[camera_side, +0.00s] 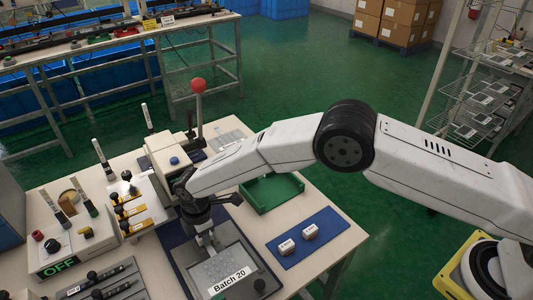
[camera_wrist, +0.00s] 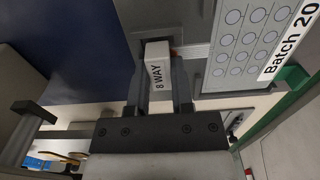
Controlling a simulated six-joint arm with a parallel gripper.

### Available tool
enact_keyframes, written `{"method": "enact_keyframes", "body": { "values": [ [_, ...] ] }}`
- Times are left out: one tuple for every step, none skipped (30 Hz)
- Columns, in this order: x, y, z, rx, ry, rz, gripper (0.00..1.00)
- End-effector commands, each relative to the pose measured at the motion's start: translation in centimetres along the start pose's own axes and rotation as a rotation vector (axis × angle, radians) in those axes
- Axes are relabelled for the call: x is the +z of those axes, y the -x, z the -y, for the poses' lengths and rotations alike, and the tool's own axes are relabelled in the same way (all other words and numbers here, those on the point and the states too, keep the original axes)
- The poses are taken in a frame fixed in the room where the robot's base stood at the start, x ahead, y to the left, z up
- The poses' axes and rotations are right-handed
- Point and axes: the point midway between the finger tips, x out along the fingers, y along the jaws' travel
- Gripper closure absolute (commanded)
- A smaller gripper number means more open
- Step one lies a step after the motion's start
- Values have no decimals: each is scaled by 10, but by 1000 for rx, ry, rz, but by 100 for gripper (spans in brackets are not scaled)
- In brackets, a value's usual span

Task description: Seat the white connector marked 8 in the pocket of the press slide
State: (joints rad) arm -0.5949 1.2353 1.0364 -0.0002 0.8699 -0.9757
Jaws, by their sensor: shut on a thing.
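My gripper (camera_wrist: 158,85) is shut on the white connector (camera_wrist: 158,66), a small block marked "8 WAY" in the wrist view. Its far end is close to a grey part (camera_wrist: 163,12) at the top of that view; I cannot tell whether it touches or is in a pocket. In the side view my gripper (camera_side: 207,238) points down by the upper left edge of the film plate, and the connector is not clear there. The press (camera_side: 168,155), with a red-knobbed lever, stands behind my gripper. The slide's pocket cannot be made out.
A film labelled "Batch 20" (camera_side: 222,268) lies on a grey plate. A green tray (camera_side: 285,190) is behind. A control box (camera_side: 65,248) reading OFF and several tools stand left.

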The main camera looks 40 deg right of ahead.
Motion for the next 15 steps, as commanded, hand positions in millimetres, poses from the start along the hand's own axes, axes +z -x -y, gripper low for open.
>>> {"method": "enact_keyframes", "body": {
  "values": [
    [0, -1, 0, 0, 0, 0, 100],
    [0, -2, 0, 0, 0, 0, 100],
    [0, -2, 0, 0, 0, 0, 100],
    [0, -3, 0, 0, 0, 0, 100],
    [0, -3, 0, 0, 0, 0, 100],
    [0, -3, 0, 0, 0, 0, 59],
    [0, -3, 0, 0, 0, 0, 50],
    [0, -3, 0, 0, 0, 0, 40],
    [0, -3, 0, 0, 0, 0, 31],
    [0, -3, 0, 0, 0, 0, 31],
    [0, -3, 0, 0, 0, 0, 31],
    [0, -3, 0, -1, 0, 0, 31],
    [0, -3, 0, -1, 0, 0, 31],
    [0, -3, 0, -1, 0, 0, 31],
    [0, -4, 0, -1, 0, 0, 31]
  ]
}}
